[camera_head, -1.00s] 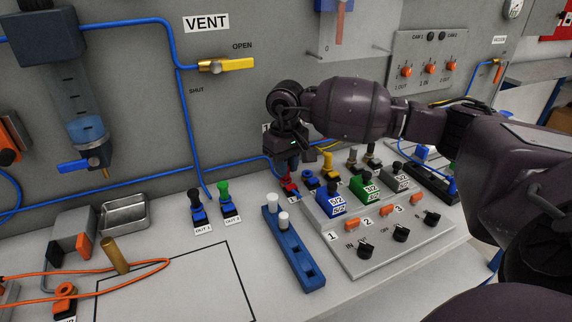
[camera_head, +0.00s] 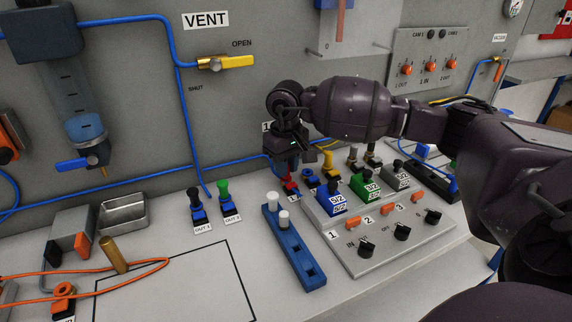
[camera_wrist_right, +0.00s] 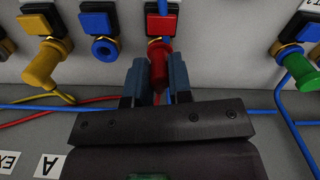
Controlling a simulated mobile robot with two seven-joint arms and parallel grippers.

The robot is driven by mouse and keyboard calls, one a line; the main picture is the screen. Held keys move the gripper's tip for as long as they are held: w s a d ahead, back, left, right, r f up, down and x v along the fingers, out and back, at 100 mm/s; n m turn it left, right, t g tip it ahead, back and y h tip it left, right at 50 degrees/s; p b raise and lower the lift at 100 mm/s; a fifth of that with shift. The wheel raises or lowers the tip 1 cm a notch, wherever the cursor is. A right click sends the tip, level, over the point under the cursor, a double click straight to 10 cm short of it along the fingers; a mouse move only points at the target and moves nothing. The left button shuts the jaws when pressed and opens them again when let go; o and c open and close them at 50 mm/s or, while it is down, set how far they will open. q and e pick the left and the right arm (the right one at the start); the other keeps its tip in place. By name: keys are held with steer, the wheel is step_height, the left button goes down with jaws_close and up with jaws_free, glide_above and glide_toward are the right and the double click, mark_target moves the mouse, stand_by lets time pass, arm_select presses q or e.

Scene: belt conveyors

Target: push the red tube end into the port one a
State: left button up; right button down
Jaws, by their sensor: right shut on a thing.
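The red tube end (camera_wrist_right: 158,68) is between the blue-grey fingers of my right gripper (camera_wrist_right: 157,82) in the right wrist view. The gripper is shut on it. Its front meets or overlaps a red fitting with a dark square body (camera_wrist_right: 161,25); I cannot tell how deep it sits. In the head view my right gripper (camera_head: 290,165) points down over the row of ports behind the valve panel, and red (camera_head: 290,187) shows just below its fingers. The port label is too small or hidden to read. My left gripper is out of view.
Beside the red fitting are an empty blue ring fitting (camera_wrist_right: 105,48) and a yellow plug (camera_wrist_right: 42,68); a green plug (camera_wrist_right: 298,70) is at right. The valve panel (camera_head: 375,262) and blue rack with white pegs (camera_head: 309,278) stand in front. Blue tubing runs behind.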

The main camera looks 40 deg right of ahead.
steer(key=shift+f, duration=0.1)
steer(key=c, duration=0.5)
jaws_free()
steer(key=shift+c, duration=0.2)
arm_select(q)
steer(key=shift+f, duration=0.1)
arm_select(e)
steer(key=shift+r, duration=0.45)
steer(key=shift+r+p, duration=0.6)
steer(key=shift+r, duration=2.5)
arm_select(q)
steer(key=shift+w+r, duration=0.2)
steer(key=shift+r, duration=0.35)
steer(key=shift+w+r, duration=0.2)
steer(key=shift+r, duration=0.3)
